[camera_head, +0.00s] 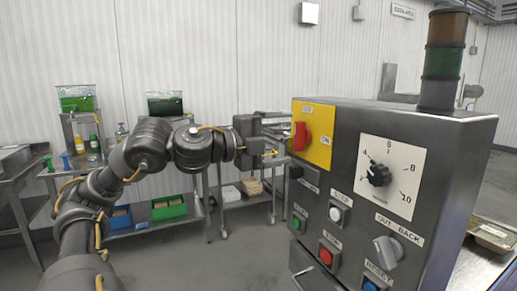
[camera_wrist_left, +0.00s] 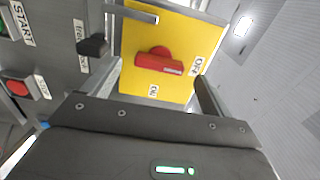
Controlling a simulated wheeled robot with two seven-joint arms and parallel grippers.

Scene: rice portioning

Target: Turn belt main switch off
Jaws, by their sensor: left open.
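The belt main switch is a red rotary handle (camera_head: 301,136) on a yellow plate (camera_head: 320,150) at the upper left of the control box front. In the head view the handle looks upright, with a label above it and ON to its right. In the left wrist view the red handle (camera_wrist_left: 158,62) lies crosswise, its right end towards the OFF label, with ON below it. My left gripper (camera_head: 279,152) is just left of the plate. Its open fingers (camera_wrist_left: 158,84) stand on either side of the handle in the wrist view, with nothing between them; contact is not visible. My right gripper is out of view.
The grey control box (camera_head: 345,185) also carries a numbered dial (camera_head: 378,175), a grey selector (camera_head: 387,249), a red button (camera_head: 325,256) and a white button (camera_head: 335,214). A signal tower (camera_head: 443,60) stands on top. A wheeled cart (camera_head: 246,190) and shelves with bins stand behind my left arm.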

